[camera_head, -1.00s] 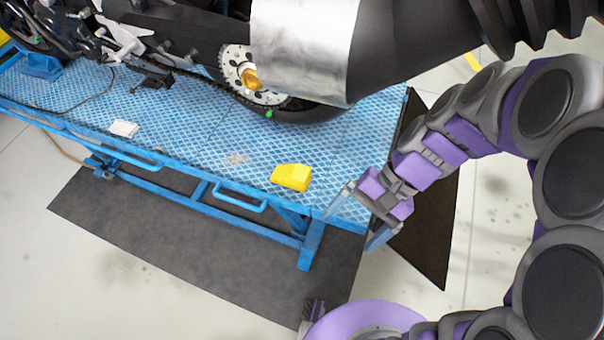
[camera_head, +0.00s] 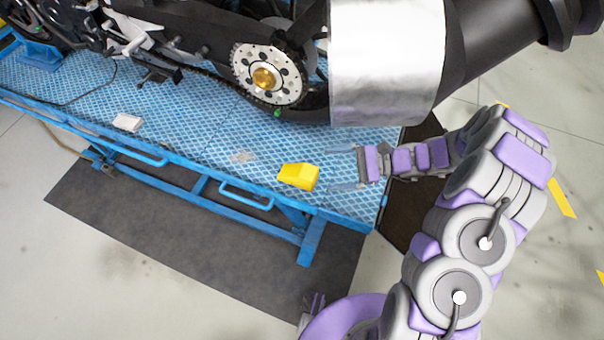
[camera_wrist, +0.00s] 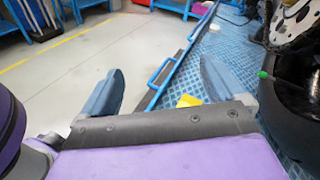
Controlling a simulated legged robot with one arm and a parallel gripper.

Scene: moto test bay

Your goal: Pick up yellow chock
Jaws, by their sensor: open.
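The yellow chock (camera_head: 299,177) lies on the blue textured lift platform (camera_head: 200,130), near its front edge. My gripper (camera_head: 338,169) is open and empty just to the right of the chock, its fingers pointing left toward it; a gap shows between them. In the wrist view the chock (camera_wrist: 189,101) sits beyond the gripper's palm, nearer the right finger, and its lower part is hidden by the palm. The two blue-grey fingers of my gripper (camera_wrist: 160,88) are spread wide there.
A motorcycle wheel hub with a brake disc (camera_head: 268,76) and a large silver-black cylinder (camera_head: 388,65) stand behind the chock. A white block (camera_head: 127,122) lies farther left. Blue handles (camera_head: 246,197) line the platform's front side. A dark mat (camera_head: 190,240) covers the floor in front.

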